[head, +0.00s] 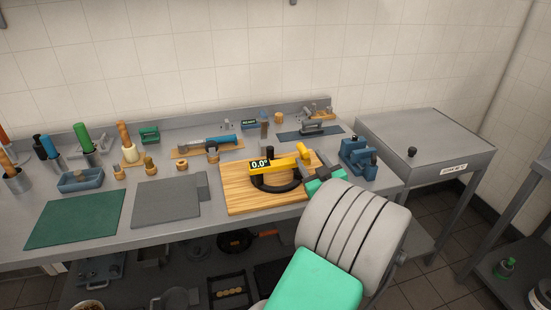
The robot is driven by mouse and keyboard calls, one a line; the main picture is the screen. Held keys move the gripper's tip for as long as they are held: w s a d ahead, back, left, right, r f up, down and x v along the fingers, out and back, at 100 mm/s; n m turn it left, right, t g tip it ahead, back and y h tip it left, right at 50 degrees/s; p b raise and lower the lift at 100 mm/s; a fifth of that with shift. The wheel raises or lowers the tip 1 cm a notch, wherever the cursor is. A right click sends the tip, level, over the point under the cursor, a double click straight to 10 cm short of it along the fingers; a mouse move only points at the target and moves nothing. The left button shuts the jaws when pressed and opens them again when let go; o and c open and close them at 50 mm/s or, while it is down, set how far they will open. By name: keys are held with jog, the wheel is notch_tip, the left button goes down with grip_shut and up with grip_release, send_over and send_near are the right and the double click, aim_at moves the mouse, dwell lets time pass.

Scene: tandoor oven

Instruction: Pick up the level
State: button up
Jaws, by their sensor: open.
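The level (284,165) is a yellow bar with a dark display reading 0.0° at its left end and a black curved part beneath it. It sits on a striped wooden board (240,203) on the bench. My gripper (312,176) is at the right end of the level, over the board's right side. It is open, with nothing seen held in it. My pale arm comes in from the lower right and hides part of the gripper and the board's right edge. I cannot tell whether the fingers touch the level.
A blue clamp-like tool (358,160) stands close to the right of my gripper. A grey mat (165,205) and green mat (75,218) lie to the left. Several tools stand behind along the bench (215,222). A grey lidded cabinet (430,145) is at the right.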

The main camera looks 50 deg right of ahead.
aim_at(300, 146)
jog(key=shift+w+d+r, duration=0.2)
jog(key=shift+w+d, duration=0.05)
jog(key=shift+d, duration=0.15)
jog(key=p+x, duration=0.1)
jog(key=x, duration=0.2)
jog(key=p+x, duration=0.2)
jog(key=x, duration=0.1)
jog(key=shift+w+a, duration=0.2)
jog(key=shift+w, duration=0.35)
jog(key=shift+w+d+f, duration=0.1)
jog(key=shift+w+d, duration=0.15)
jog(key=shift+w, duration=0.05)
jog(key=shift+c, duration=0.3)
jog(key=shift+s, duration=0.1)
grip_shut()
